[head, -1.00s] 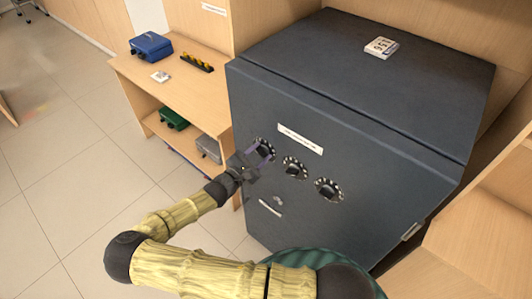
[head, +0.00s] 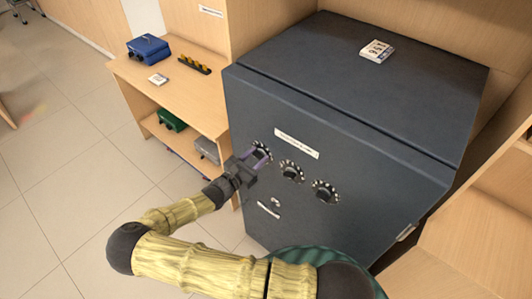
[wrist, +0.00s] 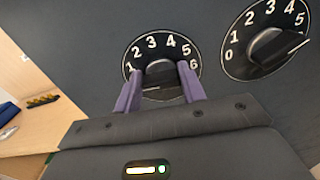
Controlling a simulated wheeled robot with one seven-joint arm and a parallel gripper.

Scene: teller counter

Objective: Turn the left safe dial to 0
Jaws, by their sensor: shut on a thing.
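The left safe dial (head: 265,147) is the leftmost of three round dials on the front of the dark grey safe (head: 350,140). My gripper (head: 258,157) is at this dial. In the wrist view, the purple fingers of my gripper (wrist: 160,80) are on either side of the left dial's black knob (wrist: 160,69) and shut on it. The numbers 1 to 6 show around the upper part of the left dial's ring (wrist: 151,42). The 0 and the knob's pointer mark are hidden or cannot be made out.
The middle dial (head: 291,171) is close on the right, and the right dial (head: 325,191) is beyond it. A handle (head: 268,209) is below the dials. A wooden desk (head: 165,92) with a blue box (head: 149,47) stands left of the safe.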

